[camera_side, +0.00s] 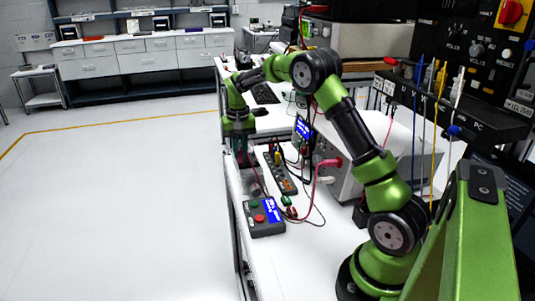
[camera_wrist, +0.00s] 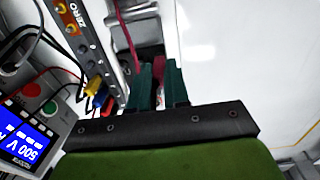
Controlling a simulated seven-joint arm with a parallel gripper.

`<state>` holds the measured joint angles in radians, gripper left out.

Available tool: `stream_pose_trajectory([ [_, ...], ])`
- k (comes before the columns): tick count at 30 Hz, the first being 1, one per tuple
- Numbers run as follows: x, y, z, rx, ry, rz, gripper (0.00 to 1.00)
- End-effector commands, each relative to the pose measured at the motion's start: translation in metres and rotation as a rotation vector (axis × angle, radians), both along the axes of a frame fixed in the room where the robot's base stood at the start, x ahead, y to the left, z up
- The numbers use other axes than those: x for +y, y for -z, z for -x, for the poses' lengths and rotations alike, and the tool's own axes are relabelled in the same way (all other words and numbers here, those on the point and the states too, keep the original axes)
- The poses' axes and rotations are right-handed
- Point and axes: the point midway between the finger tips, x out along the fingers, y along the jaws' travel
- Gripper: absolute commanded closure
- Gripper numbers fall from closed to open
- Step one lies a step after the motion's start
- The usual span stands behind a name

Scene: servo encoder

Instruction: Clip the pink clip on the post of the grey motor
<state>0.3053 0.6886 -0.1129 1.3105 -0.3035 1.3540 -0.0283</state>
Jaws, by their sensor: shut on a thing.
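My gripper (camera_wrist: 160,72) points away from the camera in the wrist view, with its two teal fingers close together. The pink clip (camera_wrist: 158,68) is between the fingers, and they are shut on it. A dark red lead (camera_wrist: 130,42) runs up beside the left finger. In the side view my gripper (camera_side: 241,155) is low over the left edge of the white bench. Contact between clip and post cannot be seen.
A box marked ZERO (camera_wrist: 80,28) with colored plugs lies left of the fingers in the wrist view. A meter with a blue display (camera_side: 265,217) stands nearer on the bench. Loose leads (camera_side: 312,195) cross the bench. Open floor (camera_side: 120,200) lies left of the bench edge.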

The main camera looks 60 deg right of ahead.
Motion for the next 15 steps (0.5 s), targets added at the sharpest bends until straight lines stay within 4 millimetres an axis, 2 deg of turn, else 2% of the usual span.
stream_pose_trajectory([
  [7,0.0000,0.0019,0.0000,0.000,0.000,0.000,1.00],
  [8,0.0000,0.0020,0.0000,0.000,0.000,0.000,0.79],
  [9,0.0000,0.0020,0.0000,0.000,0.000,0.000,0.73],
  [13,0.0001,0.0019,0.0001,0.000,0.000,0.000,0.54],
  [15,0.0001,0.0019,0.0001,0.000,0.000,0.000,0.54],
])
